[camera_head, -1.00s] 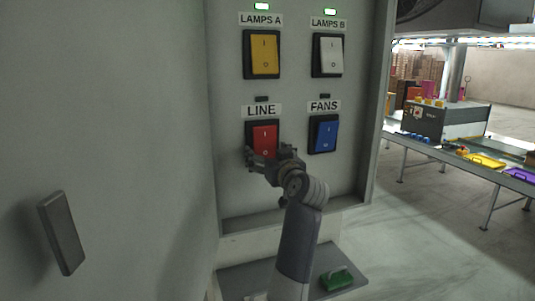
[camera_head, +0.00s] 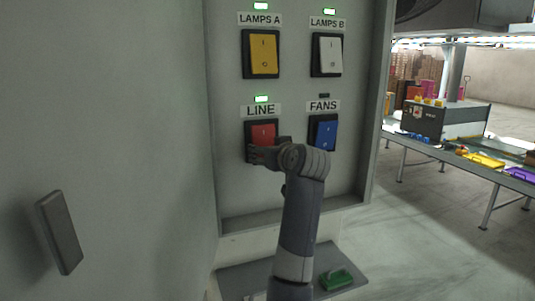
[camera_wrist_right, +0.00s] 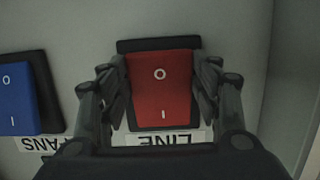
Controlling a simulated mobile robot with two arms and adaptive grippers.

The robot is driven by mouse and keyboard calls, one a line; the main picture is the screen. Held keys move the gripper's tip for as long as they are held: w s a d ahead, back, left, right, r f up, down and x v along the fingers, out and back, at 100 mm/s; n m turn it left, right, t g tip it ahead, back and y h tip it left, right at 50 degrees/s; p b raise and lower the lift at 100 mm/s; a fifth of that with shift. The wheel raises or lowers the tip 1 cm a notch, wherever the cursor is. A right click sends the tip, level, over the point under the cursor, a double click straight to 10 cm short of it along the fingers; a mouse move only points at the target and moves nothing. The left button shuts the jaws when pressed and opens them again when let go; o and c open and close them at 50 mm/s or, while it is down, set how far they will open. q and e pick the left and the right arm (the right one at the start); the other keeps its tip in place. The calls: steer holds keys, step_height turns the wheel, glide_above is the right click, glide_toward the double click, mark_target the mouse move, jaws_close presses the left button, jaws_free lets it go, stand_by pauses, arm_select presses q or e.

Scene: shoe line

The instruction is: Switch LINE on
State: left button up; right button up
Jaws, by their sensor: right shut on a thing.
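The red LINE rocker switch (camera_head: 263,134) sits on the grey panel, under a label reading LINE (camera_head: 260,110). The small indicator above that label (camera_head: 261,99) is lit green. My right gripper (camera_head: 259,153) is at the lower part of the switch and hides some of it. In the right wrist view, upside down, the red rocker (camera_wrist_right: 160,95) lies between the two fingers of my right gripper (camera_wrist_right: 161,80), which is shut on it. My left gripper is not in view.
Beside and above are the blue FANS switch (camera_head: 323,134), yellow LAMPS A switch (camera_head: 264,53) and white LAMPS B switch (camera_head: 328,55). A shelf with a green object (camera_head: 336,279) is below. A grey handle (camera_head: 60,232) juts out at left. A conveyor (camera_head: 450,150) stands right.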

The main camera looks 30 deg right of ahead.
stand_by(0.3)
steer(key=o, duration=1.1)
steer(key=shift+c, duration=0.2)
steer(key=v, duration=1.2)
